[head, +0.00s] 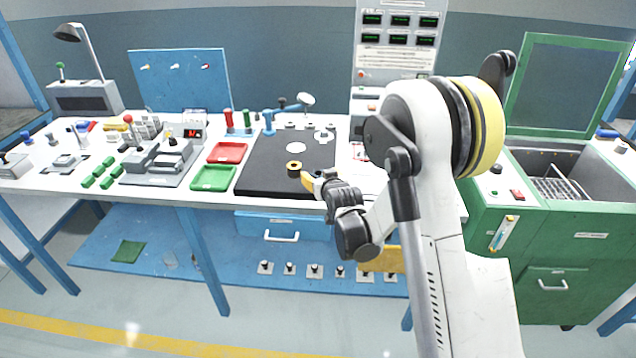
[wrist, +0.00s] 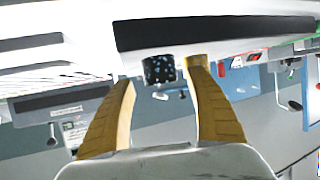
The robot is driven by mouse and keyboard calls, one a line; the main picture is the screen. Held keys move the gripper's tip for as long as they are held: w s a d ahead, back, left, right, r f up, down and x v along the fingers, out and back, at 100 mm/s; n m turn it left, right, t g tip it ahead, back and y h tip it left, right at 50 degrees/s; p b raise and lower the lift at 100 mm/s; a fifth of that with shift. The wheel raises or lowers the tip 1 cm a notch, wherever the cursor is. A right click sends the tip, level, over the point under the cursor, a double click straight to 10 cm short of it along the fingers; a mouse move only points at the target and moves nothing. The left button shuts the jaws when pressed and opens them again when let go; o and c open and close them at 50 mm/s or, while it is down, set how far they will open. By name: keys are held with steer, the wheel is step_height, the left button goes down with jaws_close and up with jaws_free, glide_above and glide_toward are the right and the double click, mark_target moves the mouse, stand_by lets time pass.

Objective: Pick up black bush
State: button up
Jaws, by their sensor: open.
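In the wrist view a dark speckled cylinder (wrist: 159,69), which looks like the bush, shows between the tips of the two yellow fingers. My gripper (head: 308,181) is open, just right of the bush in the head view. Its spread fingers (wrist: 160,73) also show in the wrist view. I cannot tell whether a fingertip touches the bush.
A red tray (head: 227,153) and a green tray (head: 213,178) lie left of the mat. A blue clamp-like fixture (head: 268,122) and small parts stand at the mat's back edge. A green machine with a raised lid (head: 556,82) stands at the right. The mat's front left is clear.

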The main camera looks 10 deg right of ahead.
steer(key=shift+x, duration=1.05)
steer(key=shift+a, duration=0.1)
jaws_close()
steer(key=shift+r, duration=0.15)
